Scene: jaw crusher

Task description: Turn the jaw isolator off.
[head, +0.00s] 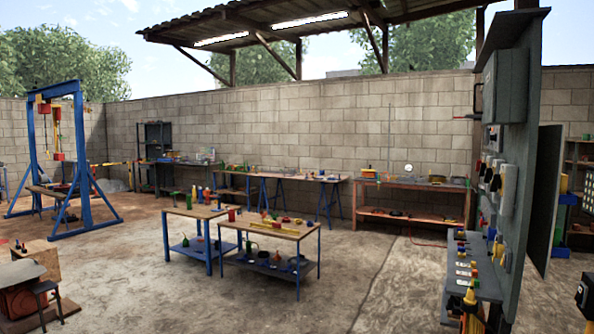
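A tall grey control board (527,150) stands at the right, seen at a steep angle. A grey cabinet (505,90) is fixed on its upper part. Below it are several small switch boxes and knobs (489,172) in red, yellow and black. I cannot tell which of them is the jaw isolator, or its handle position. A shelf (468,287) juts out below with several coloured small parts. Neither of my grippers shows in the head view.
Two blue-legged work tables (281,228) stand mid-yard. A long bench (422,185) lines the block wall. A blue gantry frame (82,150) is at the left. Yellow-and-black items (470,312) sit below the board's shelf. The concrete floor (390,265) left of the board is clear.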

